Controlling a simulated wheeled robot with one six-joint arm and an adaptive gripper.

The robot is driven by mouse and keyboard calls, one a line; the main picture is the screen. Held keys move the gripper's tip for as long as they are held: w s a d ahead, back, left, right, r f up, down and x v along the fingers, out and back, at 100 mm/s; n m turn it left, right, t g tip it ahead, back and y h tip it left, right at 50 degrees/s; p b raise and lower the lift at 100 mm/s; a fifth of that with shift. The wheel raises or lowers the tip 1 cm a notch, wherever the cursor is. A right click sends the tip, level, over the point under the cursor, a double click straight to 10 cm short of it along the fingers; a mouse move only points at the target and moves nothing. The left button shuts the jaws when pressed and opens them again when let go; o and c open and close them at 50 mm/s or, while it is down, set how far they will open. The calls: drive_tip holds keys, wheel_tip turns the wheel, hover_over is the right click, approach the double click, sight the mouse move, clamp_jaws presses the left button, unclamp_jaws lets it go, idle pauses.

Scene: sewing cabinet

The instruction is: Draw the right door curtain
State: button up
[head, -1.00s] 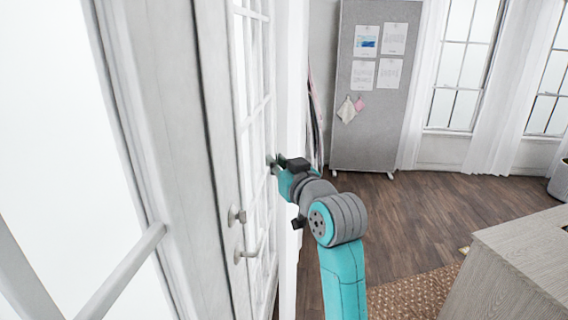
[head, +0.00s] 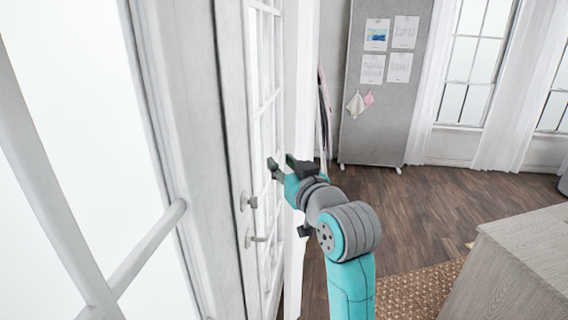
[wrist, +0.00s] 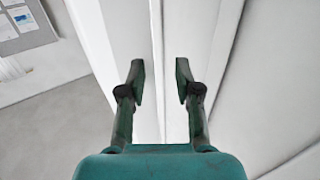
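The white door curtain (head: 300,90) hangs as a narrow, gathered vertical strip at the right side of the glazed door (head: 265,110). My gripper (head: 281,164) is in front of the door panes, beside the curtain, with its two fingers spread and nothing seen held. In the wrist view my gripper (wrist: 160,75) is open, and white vertical folds of the curtain (wrist: 130,30) run beyond and between the fingertips. I cannot tell whether the cloth lies inside the fingers or only behind them. My arm hides part of the curtain's lower portion.
Door handles (head: 252,202) stick out from the door left of my arm. A grey pinboard (head: 385,90) stands behind, and a wooden cabinet (head: 525,255) is at the lower right.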

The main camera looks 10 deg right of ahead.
drive_tip(key=shift+d, duration=0.1)
drive_tip(key=s+d, duration=0.1)
drive_tip(key=s, duration=0.6)
drive_tip(key=shift+s+d, duration=0.15)
drive_tip(key=shift+d, duration=0.05)
